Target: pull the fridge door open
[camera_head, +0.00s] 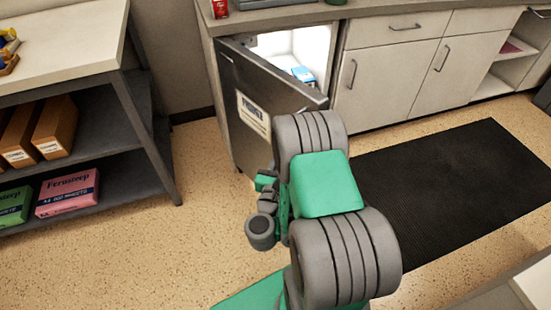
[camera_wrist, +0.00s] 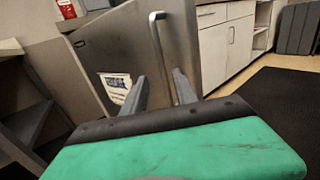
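The fridge door (camera_head: 243,100), grey with a white label (camera_head: 254,116), stands ajar in the head view, swung out from the counter front. Behind it the lit white fridge interior (camera_head: 312,48) shows, with a blue and white item (camera_head: 303,75) inside. In the wrist view the door front (camera_wrist: 115,50) fills the left and middle, with a tall bar handle (camera_wrist: 158,45) near its right edge. My gripper (camera_wrist: 160,75) points at the door with its two fingers apart. The handle's lower part appears between the fingers, nearer the right one; contact cannot be told. The head view hides the fingertips behind my arm.
A shelf unit (camera_head: 150,135) with boxes stands at the left. Counter cabinets (camera_head: 385,85) continue right of the fridge. A black mat (camera_head: 455,180) lies on the floor at the right. Speckled floor (camera_head: 205,165) is clear between the shelf and the door.

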